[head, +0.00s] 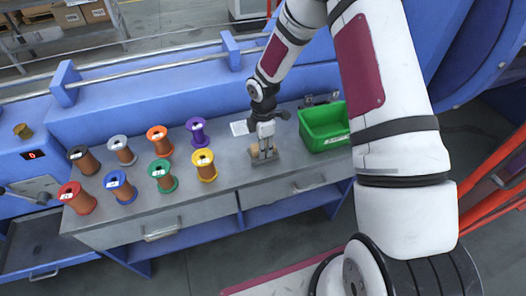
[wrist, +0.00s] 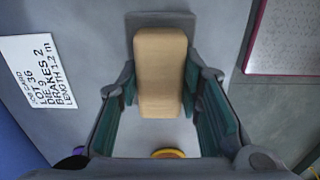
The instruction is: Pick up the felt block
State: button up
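The felt block (wrist: 160,70) is a tan, rounded oblong in the wrist view. It lies between the two fingers of my gripper (wrist: 160,95), with a teal pad close along each long side. Whether both pads touch it is not clear. A dark grey piece shows around its far end. In the head view, my gripper (head: 264,153) points down at the grey bench top, its fingertips at the block (head: 265,160), which is small and partly hidden by the fingers there.
A white card (wrist: 38,70) lies left of the block in the wrist view. On the bench (head: 228,170), several coloured spools, including a yellow one (head: 204,164), stand left of my gripper. A green bin (head: 323,127) stands to its right. A blue rail housing (head: 150,97) runs behind.

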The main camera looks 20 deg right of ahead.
jog(key=shift+r, duration=0.1)
grip_shut()
jog(key=shift+r, duration=0.45)
jog(key=r, duration=0.1)
jog(key=s+r, duration=0.1)
jog(key=shift+a+r, duration=0.15)
jog(key=shift+r, duration=0.2)
jog(key=s+a+r, duration=0.1)
jog(key=s+a, duration=0.1)
jog(key=s, duration=0.5)
jog(key=s+a, duration=0.3)
jog(key=s, duration=0.4)
jog(key=w+d+r+m+p, duration=0.3)
jog(key=r+m, duration=0.7)
jog(key=m, duration=0.8)
jog(key=w+d, duration=0.2)
jog(key=w, duration=0.2)
jog(key=shift+w+d, duration=0.15)
jog(key=shift+w, duration=0.15)
